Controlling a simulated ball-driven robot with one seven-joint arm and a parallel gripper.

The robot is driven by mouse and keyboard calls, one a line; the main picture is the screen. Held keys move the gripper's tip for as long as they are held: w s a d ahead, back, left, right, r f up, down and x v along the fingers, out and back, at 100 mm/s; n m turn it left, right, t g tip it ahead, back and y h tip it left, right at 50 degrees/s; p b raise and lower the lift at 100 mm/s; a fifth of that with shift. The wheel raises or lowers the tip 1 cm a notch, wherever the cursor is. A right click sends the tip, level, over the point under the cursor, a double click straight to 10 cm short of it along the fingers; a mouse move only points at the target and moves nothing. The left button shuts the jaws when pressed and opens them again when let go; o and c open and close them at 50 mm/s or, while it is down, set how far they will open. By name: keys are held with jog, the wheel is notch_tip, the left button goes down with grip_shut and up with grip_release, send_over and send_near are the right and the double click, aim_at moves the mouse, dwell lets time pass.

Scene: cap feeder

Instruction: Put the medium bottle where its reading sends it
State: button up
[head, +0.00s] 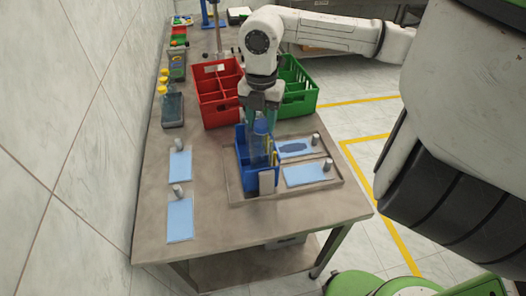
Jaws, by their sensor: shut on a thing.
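My gripper (261,108) points down above the blue caddy (243,172) and is shut on a clear bluish bottle (261,145). The bottle is upright, with its lower part in or just in front of the caddy; I cannot tell if it touches the caddy floor. Its size and any reading on it cannot be made out. The red divided crate (222,117) and the green divided crate (310,104) stand behind the caddy, left and right of my arm.
A shallow tray (318,189) holds the caddy and two blue pads, one with a dark patch (293,148). Two more blue pads (180,220) lie at left. The front tabletop is clear.

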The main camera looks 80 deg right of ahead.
jog(key=shift+w+r, duration=0.15)
jog(key=shift+r, duration=0.1)
